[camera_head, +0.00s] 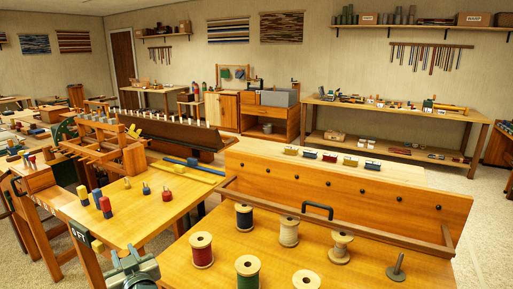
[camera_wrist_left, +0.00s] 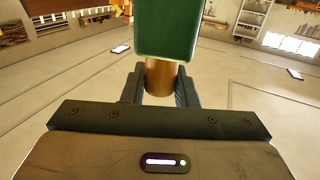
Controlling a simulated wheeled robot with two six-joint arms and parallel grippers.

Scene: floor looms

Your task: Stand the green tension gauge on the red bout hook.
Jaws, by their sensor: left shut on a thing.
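In the left wrist view my left gripper (camera_wrist_left: 160,84) is shut on the brown shaft of the green tension gauge (camera_wrist_left: 168,30). The gauge's green block stands above the fingers and is cut by the top edge. I cannot make the gauge out in the head view. A small red piece (camera_head: 329,158) sits in a row of coloured pieces along the top of a wooden panel (camera_head: 400,196). It may be the red bout hook; it is too small to tell. My right gripper is not in view.
Thread spools (camera_head: 202,250) stand on the near table, with a peg stand (camera_head: 397,267) at its right. Coloured pegs (camera_head: 105,207) stand on the left table (camera_head: 150,222). Bare floor lies beyond the gauge in the wrist view.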

